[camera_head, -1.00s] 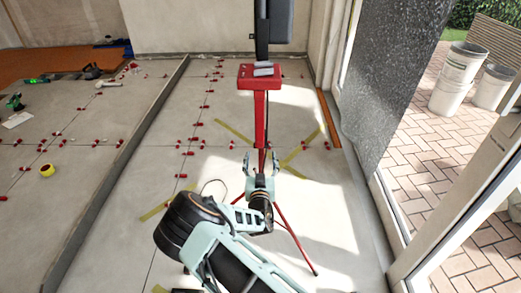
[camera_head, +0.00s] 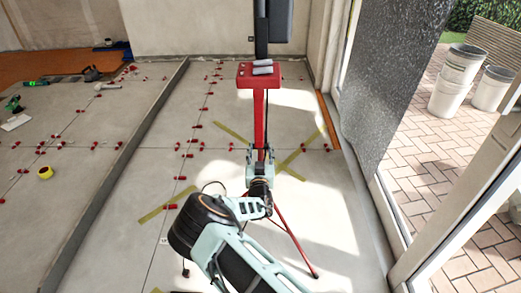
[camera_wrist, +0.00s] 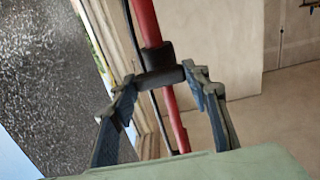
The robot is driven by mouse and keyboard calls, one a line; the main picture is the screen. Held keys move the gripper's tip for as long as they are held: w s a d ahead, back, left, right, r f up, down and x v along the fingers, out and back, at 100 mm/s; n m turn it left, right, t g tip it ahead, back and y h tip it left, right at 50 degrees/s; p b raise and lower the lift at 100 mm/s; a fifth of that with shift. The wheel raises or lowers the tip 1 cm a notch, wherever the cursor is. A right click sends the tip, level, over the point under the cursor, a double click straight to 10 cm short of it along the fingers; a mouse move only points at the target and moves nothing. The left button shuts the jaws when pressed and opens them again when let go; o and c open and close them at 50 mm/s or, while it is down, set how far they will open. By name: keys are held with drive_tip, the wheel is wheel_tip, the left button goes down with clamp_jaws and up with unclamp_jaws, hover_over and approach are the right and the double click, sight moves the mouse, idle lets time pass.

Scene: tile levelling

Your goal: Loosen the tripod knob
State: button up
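The red tripod (camera_head: 259,115) stands on the tiled floor, with splayed legs and a red head at its top. In the wrist view its red post (camera_wrist: 145,22) runs down through a black collar with a dark knob (camera_wrist: 162,77) across it. My gripper (camera_wrist: 160,84) is open, with one finger on each side of the knob. The right fingertip looks very near the knob's end; I cannot tell whether it touches. In the head view my gripper (camera_head: 261,158) is in front of the post and hides the knob.
Several red levelling clips (camera_head: 187,156) dot the floor. Yellow tape strips (camera_head: 235,133) lie around the tripod. A low ledge (camera_head: 120,160) runs along the left. White buckets (camera_head: 455,80) stand outside.

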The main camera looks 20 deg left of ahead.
drive_tip(key=c, duration=0.4)
drive_tip(key=shift+o, duration=0.2)
drive_tip(key=shift+f+b, duration=0.1)
drive_tip(key=shift+b, duration=0.2)
drive_tip(key=n+b, duration=0.2)
drive_tip(key=shift+f+n, duration=0.1)
drive_tip(key=shift+n, duration=0.3)
drive_tip(key=n+b, duration=0.4)
drive_tip(key=n, duration=0.1)
drive_tip(key=shift+a+n+b, duration=0.1)
drive_tip(key=shift+n+b, duration=0.2)
drive_tip(key=n+b, duration=0.3)
drive_tip(key=n, duration=0.2)
drive_tip(key=shift+n+b, duration=0.85)
drive_tip(key=shift+n, duration=1.35)
